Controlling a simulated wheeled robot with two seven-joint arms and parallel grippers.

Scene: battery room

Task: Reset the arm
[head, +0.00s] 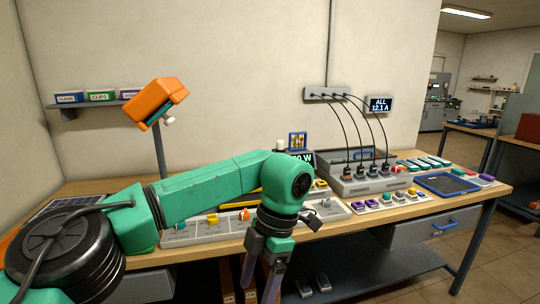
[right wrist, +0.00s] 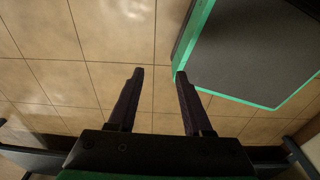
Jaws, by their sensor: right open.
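My green left arm comes in from the lower left of the head view and bends down at a dark-capped joint in front of the workbench (head: 447,196). My left gripper (head: 257,284) hangs below that joint, pointing down at the bench's front edge. Its two fingers are apart with nothing seen between them; their lower ends are near the picture's bottom edge. My right gripper (right wrist: 157,75) shows only in the right wrist view. It is open and empty above the tiled floor (right wrist: 115,55). The right arm is not seen in the head view.
On the bench are a grey charger box (head: 367,187) with several cables, a blue-rimmed tray (head: 447,184) and rows of coloured knobs and blocks. An orange lamp (head: 156,101) stands behind my left arm. A lower shelf (head: 380,280) runs underneath. Open floor lies at right.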

